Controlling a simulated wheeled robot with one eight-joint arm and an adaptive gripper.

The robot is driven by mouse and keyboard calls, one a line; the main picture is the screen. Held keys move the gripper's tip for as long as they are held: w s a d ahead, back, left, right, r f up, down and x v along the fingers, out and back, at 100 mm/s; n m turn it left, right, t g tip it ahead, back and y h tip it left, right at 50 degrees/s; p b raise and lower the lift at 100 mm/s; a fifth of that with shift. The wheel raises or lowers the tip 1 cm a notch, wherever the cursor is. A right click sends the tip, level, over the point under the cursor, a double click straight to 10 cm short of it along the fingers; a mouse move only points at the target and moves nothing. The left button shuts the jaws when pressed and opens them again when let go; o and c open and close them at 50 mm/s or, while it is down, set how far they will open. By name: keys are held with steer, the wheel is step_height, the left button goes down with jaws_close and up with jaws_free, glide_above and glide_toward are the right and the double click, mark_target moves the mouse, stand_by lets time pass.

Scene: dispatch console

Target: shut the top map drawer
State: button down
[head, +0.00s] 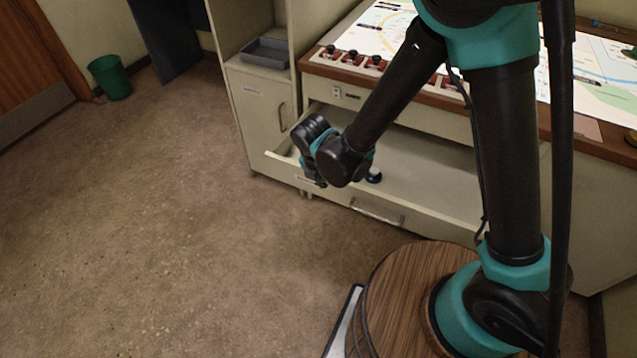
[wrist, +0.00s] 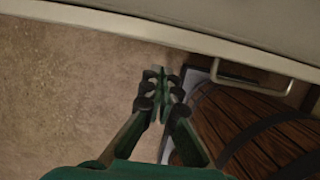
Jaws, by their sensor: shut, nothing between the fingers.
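The top map drawer (head: 430,168) is a wide, shallow, cream drawer pulled well out from under the console top. Its front has a bar handle (head: 377,213), which also shows in the wrist view (wrist: 252,83). My gripper (head: 318,183) is at the left part of the drawer front in the head view, and my wrist hides some of that front. In the wrist view my gripper (wrist: 158,88) is shut and empty, over the floor just outside the drawer's front edge (wrist: 190,38). I cannot tell whether it touches the front.
A cream cabinet (head: 262,105) with a grey tray (head: 265,52) stands left of the drawer. The console top (head: 380,35) holds maps and red switches. A green bin (head: 110,77) stands far left. The carpet (head: 170,220) in front and left is clear.

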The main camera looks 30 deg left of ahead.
steer(key=shift+w, duration=1.1)
steer(key=w, duration=2.4)
steer(key=shift+w, duration=0.3)
